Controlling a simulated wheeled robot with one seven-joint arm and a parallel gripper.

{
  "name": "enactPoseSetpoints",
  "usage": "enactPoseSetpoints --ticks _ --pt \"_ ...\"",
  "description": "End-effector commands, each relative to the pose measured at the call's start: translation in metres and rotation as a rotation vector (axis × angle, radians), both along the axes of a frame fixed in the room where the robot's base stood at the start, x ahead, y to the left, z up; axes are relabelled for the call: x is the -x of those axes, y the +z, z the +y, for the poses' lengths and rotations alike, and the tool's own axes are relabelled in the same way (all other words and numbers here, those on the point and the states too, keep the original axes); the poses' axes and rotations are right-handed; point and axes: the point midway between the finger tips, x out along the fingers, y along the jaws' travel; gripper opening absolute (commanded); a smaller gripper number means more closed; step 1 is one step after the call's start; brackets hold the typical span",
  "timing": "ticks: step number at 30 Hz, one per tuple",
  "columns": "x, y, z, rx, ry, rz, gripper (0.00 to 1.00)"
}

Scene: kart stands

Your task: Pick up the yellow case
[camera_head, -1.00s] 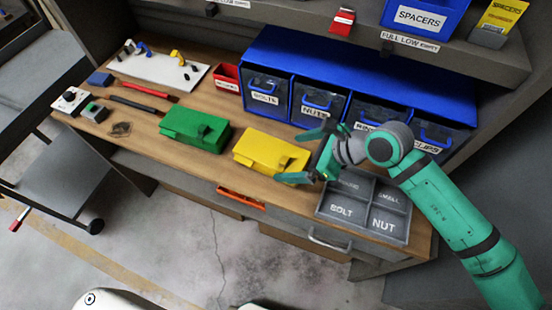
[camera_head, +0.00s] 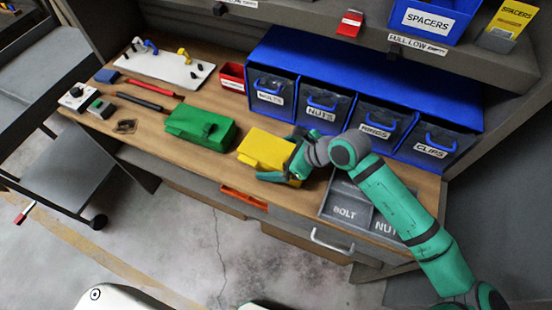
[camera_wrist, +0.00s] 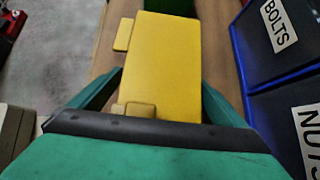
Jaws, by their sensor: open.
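The yellow case (camera_head: 262,149) lies on the wooden bench in the head view, right of a green case (camera_head: 201,128). My gripper (camera_head: 285,162) is open at the right end of the yellow case, with its fingers on the near and far sides of that end. In the wrist view the yellow case (camera_wrist: 165,65) fills the middle, its length running away from me. My open gripper (camera_wrist: 155,95) has one finger on each side of its near end, with gaps showing. I cannot tell whether a finger touches the case.
A grey sorting tray (camera_head: 328,207) sits just right, partly behind my arm. Blue drawer bins (camera_head: 284,60) stand close behind the case. A red bin (camera_head: 232,77), a white board (camera_head: 150,68) and tools lie farther left. The bench's front edge is close.

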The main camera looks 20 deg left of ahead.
Motion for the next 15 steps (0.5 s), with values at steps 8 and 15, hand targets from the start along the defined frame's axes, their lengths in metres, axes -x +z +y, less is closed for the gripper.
enactPoseSetpoints --ticks 8,15 --pt "0.0 0.0 -0.0001 0.0 0.0 0.0 0.71" --pt "0.0001 0.0005 -0.0001 -0.001 0.0 0.0 0.42"
